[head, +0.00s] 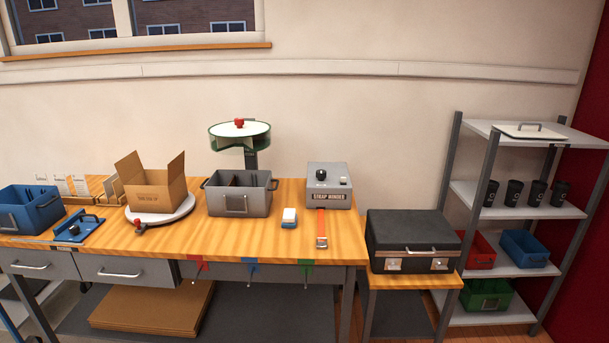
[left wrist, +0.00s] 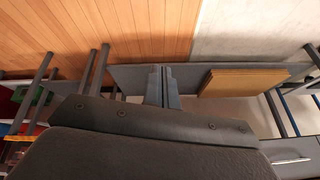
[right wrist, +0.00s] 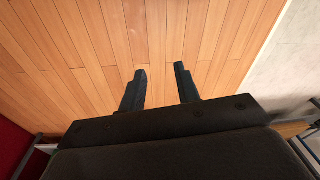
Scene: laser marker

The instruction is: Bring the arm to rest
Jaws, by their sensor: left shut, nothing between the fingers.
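Neither gripper nor arm shows in the head view. In the left wrist view my left gripper (left wrist: 165,84) has its two fingers together with nothing between them. Beyond it are the wooden floor and the workbench's lower shelf, apart from the fingers. In the right wrist view my right gripper (right wrist: 160,82) has its two fingers spread apart and empty, over bare wooden floor (right wrist: 160,30).
The workbench (head: 260,240) carries a cardboard box (head: 158,190), a grey bin (head: 240,195), a blue bin (head: 30,208) and a strap winder (head: 328,185). A black case (head: 412,235) stands on a side table. A shelf rack (head: 530,205) is at right.

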